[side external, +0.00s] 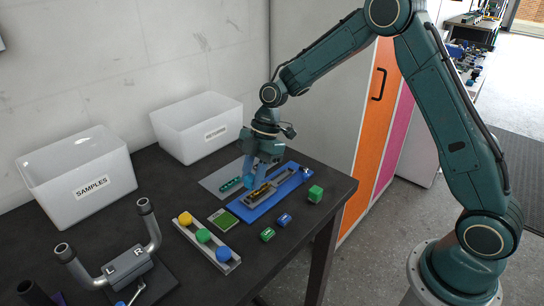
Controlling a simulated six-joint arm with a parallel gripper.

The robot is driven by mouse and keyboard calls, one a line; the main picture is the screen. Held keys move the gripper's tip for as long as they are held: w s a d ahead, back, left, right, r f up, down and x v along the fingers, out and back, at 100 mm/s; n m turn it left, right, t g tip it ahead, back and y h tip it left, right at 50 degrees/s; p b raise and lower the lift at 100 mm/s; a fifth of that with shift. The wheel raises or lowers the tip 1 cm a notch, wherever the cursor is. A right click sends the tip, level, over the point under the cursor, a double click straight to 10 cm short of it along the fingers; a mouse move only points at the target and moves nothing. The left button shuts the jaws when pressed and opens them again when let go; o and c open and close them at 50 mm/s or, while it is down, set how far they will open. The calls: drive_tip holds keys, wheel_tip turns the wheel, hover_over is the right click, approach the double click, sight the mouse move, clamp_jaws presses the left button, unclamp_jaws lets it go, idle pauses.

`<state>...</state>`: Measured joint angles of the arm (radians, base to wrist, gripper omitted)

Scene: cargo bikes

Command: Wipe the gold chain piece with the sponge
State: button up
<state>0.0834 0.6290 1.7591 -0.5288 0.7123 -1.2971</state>
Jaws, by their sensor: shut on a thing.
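The gold chain piece (262,191) lies in a narrow dark tray (283,177) on a blue mat (236,212). My gripper (251,184) points down over the left end of the tray, right at the chain piece. It is shut on a small light-blue piece, which may be the sponge; the fingers and this piece blend together at this size. I cannot tell whether it touches the chain. Part of the chain and tray is hidden behind the gripper.
Small green (267,234) and blue (284,219) pieces lie in front. White bins (64,198) stand behind; a handlebar (152,228) is at left.

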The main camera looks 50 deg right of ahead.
sight(266, 185)
drive_tip(key=shift+r, duration=2.75)
drive_tip(key=shift+f, duration=0.15)
drive_tip(key=shift+f, duration=3.15)
drive_tip(key=shift+d+f, duration=0.7)
drive_tip(key=shift+d, duration=2.25)
drive_tip(key=shift+a, duration=3.05)
drive_tip(key=shift+d+r, duration=0.1)
drive_tip(key=shift+r, duration=3.9)
